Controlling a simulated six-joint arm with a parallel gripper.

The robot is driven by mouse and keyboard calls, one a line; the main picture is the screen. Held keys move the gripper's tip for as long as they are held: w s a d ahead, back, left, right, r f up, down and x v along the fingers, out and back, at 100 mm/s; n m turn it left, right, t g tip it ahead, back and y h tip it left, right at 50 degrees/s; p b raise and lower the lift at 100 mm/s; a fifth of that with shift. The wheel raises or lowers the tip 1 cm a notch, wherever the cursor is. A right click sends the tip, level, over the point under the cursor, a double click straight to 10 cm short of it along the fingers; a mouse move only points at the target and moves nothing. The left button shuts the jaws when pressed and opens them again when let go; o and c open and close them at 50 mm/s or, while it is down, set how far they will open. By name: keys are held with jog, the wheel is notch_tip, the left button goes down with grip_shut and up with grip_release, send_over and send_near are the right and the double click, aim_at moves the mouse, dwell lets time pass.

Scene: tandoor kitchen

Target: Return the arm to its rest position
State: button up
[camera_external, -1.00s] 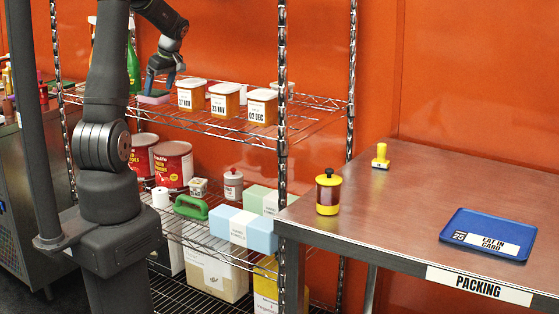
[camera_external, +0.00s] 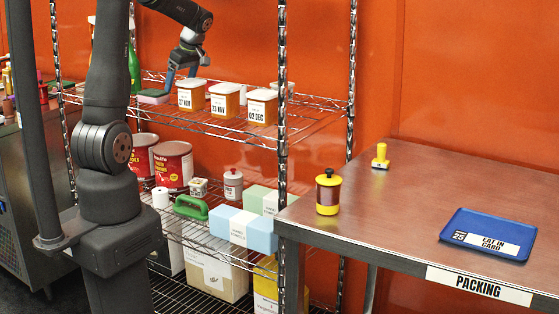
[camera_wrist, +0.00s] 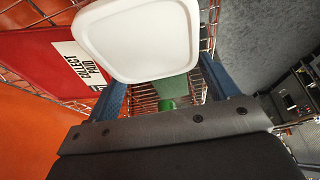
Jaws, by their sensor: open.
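My gripper (camera_external: 182,78) is at the upper wire shelf (camera_external: 225,125), just behind and above the left end of a row of white-lidded orange tubs. Its blue fingers are apart. In the wrist view my gripper (camera_wrist: 167,84) has its two blue fingers spread, with nothing held between them. A white lid (camera_wrist: 138,38) fills the space just ahead of the fingers. My arm reaches in from the upper left, its wrist bent down toward the shelf.
Dated tubs (camera_external: 223,101) stand right of my gripper. A red board with a "COLLECT PAID" card (camera_wrist: 80,62) shows in the wrist view. A chain-like rack post (camera_external: 282,70) stands before the tubs. The packing table (camera_external: 400,215) is at right.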

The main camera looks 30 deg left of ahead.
send_near(157, 93)
jog(key=x, duration=0.5)
jog(key=shift+w+a, duration=0.1)
jog(key=shift+w, duration=0.1)
jog(key=x, duration=0.5)
jog(key=shift+r, duration=0.1)
notch_tip(157, 93, up, 6)
jog(key=shift+w+f, duration=0.1)
jog(key=shift+f, duration=0.05)
jog(key=s+d+n+g+h, duration=0.1)
jog(key=s+d+n+g, duration=0.2)
jog(key=s+d+n, duration=1.1)
jog(key=s+d+f+m+t, duration=0.1)
jog(key=d+m, duration=0.5)
jog(key=m, duration=0.1)
jog(key=s+d+f+m+t+y, duration=0.1)
jog(key=s+d+f+m+t, duration=0.1)
jog(key=d+m, duration=0.4)
jog(key=shift+s+d+m, duration=0.15)
jog(key=shift+d+m, duration=0.15)
jog(key=shift+m, duration=0.3)
